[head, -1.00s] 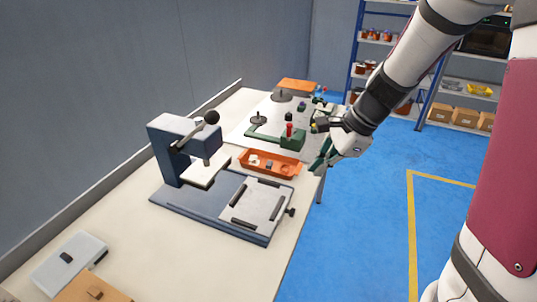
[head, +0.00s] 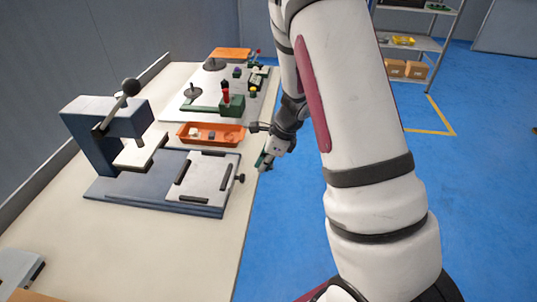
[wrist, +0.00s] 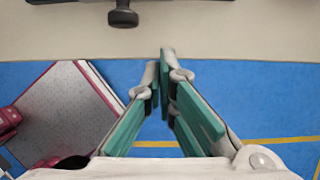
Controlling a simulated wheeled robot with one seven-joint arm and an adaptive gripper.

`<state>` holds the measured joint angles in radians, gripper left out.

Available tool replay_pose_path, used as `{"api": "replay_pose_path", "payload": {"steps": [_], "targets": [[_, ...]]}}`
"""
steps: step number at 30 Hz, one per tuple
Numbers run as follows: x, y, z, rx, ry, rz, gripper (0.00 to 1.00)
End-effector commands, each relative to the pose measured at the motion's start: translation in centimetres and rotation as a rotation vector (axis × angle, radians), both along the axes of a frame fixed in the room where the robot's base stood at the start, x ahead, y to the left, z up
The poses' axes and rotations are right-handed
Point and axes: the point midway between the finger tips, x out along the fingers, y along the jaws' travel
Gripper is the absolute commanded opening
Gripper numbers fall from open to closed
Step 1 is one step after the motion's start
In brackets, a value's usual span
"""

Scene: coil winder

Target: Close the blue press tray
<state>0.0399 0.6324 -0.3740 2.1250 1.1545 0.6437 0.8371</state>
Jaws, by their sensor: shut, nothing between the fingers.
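The blue press (head: 100,125) stands on the table with its lever and black ball raised at the upper part. Its tray, a pale plate (head: 204,180) with dark strips, lies out on the right part of the blue base, clear of the press head. A black knob (head: 240,178) sticks out of the tray's right side; the wrist view also shows a black knob (wrist: 123,17) at the top, left of my fingertips. My gripper (head: 262,163) is beside the table's right edge, a short way from the knob and apart from it. Its green fingers (wrist: 161,62) are shut and empty.
An orange bin (head: 211,134) with small parts sits behind the tray. A white board (head: 205,100) with a green fixture and red-handled tool lies farther back. Blue floor (head: 280,220) right of the table is open. Shelves (head: 410,45) stand far off.

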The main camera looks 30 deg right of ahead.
Motion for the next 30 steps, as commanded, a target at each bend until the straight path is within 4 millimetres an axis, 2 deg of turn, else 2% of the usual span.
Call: {"api": "replay_pose_path", "payload": {"steps": [2, 6, 12, 26, 30], "targets": [[0.3, 0.5, -1.6, 0.000, 0.004, 0.000, 0.00], [1.5, 2.2, -1.3, -0.001, -0.002, 0.006, 0.00], [2.5, 3.5, -1.4, -0.001, 0.000, 0.003, 0.00], [2.8, 3.8, -1.4, 0.000, -0.001, 0.002, 0.00], [3.5, 4.9, -1.3, 0.001, -0.002, 0.004, 0.00]]}}
